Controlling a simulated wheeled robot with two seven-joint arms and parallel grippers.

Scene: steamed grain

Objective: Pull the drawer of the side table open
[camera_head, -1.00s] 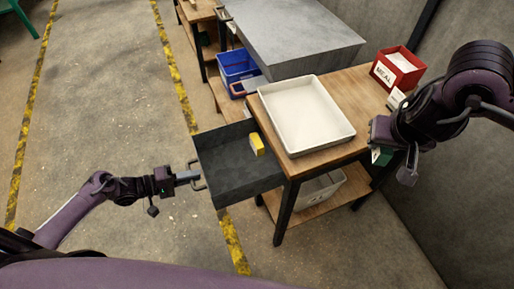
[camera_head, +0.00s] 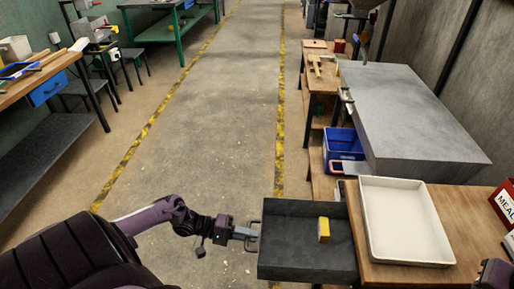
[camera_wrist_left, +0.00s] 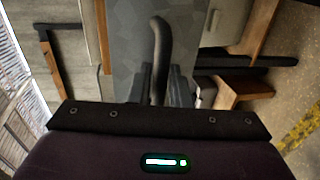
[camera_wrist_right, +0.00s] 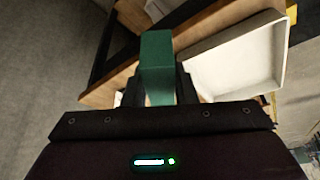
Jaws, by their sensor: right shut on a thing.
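The side table (camera_head: 455,205) stands at the lower right of the head view. Its dark grey drawer (camera_head: 290,262) is out to the left, with a small yellow block (camera_head: 324,230) inside. My left gripper (camera_head: 246,235) is at the drawer's outer end. In the left wrist view the dark handle (camera_wrist_left: 160,45) runs between its close-set fingers, which look shut on it. My right gripper (camera_wrist_right: 157,88) is shut on a green box (camera_wrist_right: 157,60) in the right wrist view.
A white tray (camera_head: 405,260) covers much of the tabletop. A red box (camera_head: 505,205) labelled MEAL is at the right edge. A blue bin (camera_head: 341,148) stands beyond the drawer, beside a large grey block (camera_head: 415,125). The floor left of the drawer is clear.

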